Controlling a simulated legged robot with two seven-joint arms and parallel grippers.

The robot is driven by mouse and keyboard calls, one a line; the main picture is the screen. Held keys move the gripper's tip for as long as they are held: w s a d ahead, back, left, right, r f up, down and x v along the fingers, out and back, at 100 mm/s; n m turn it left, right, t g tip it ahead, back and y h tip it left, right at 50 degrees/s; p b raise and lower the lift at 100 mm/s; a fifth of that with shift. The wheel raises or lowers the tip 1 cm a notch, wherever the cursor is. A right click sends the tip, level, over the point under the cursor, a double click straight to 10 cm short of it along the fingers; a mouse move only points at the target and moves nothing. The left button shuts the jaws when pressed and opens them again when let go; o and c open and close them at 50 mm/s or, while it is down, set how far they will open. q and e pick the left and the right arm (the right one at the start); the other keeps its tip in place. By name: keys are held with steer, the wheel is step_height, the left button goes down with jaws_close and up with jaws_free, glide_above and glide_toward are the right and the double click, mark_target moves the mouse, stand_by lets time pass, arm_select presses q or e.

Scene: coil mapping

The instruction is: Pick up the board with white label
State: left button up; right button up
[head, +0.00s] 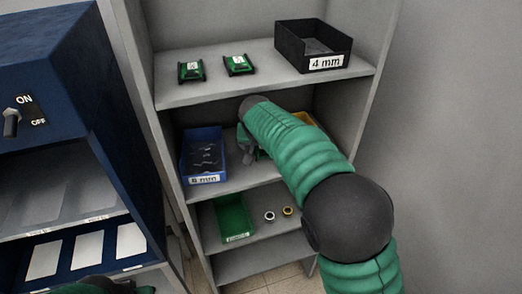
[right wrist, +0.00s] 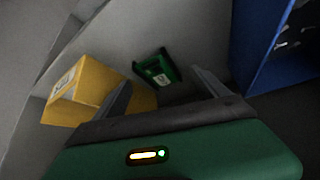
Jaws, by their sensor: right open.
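Two small green boards with dark frames lie on the top shelf in the head view. The left board (head: 191,70) and the right board (head: 238,65) each carry a pale label. Another green board (right wrist: 157,73) with a pale label shows in the right wrist view, between a yellow bin and a blue bin. My right gripper (head: 250,146) reaches into the middle shelf. In the right wrist view its fingers are apart and empty, with that board ahead between them. My left arm shows only at the bottom edge; its jaws cannot be made out.
On the middle shelf stand a blue bin (head: 205,158) and a yellow bin (right wrist: 92,90), mostly hidden by my arm in the head view. A black bin (head: 313,46) is on the top shelf. A green bin (head: 233,217) and two rings sit lower. A blue cabinet (head: 60,60) is left.

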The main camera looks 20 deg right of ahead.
mark_target(262, 150)
steer(key=shift+x, duration=1.2)
steer(key=c, duration=1.7)
